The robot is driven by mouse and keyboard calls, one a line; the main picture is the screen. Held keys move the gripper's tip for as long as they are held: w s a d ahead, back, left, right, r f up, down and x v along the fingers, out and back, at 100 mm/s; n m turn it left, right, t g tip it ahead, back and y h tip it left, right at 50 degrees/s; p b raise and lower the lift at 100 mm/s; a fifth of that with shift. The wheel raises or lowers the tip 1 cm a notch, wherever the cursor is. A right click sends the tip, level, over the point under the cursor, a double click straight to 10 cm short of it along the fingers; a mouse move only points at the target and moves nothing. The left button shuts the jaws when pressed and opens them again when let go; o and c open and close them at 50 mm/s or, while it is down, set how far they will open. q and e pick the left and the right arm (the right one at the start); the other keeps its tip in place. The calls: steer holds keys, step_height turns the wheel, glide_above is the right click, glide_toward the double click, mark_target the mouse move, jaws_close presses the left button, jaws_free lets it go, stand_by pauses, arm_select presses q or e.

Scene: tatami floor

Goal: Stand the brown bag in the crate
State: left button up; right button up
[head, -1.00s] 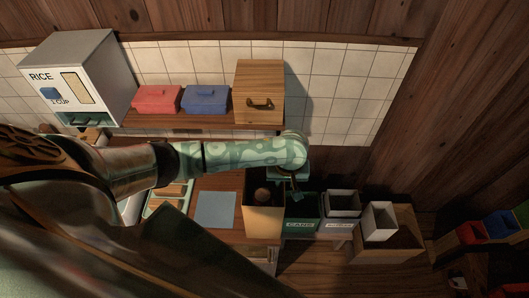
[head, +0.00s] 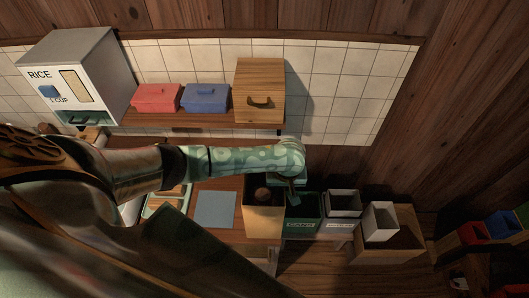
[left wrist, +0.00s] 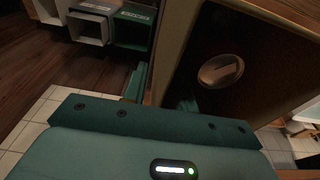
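The brown bag (head: 263,222) stands upright and open-topped on the counter, with a round brown item (head: 262,194) inside. Its rim and the item also show in the left wrist view (left wrist: 221,70). The wooden crate (head: 398,248) stands to the right, lower down, with a white bin in its left part. My left gripper (head: 291,191) points down at the bag's right rim. In the left wrist view its fingers lie on either side of the bag's wall, one outside against it, one inside. Whether they clamp it is unclear. My right gripper is not in view.
A green cans bin (head: 303,212) and a white-and-dark bin (head: 342,206) stand between bag and crate. A blue mat (head: 215,209) lies left of the bag. Above, a shelf carries a rice dispenser (head: 80,75), red and blue boxes and a wooden box (head: 259,90).

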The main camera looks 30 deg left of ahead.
arm_select(q)
steer(key=shift+f, duration=0.1)
stand_by(0.3)
jaws_close()
stand_by(1.3)
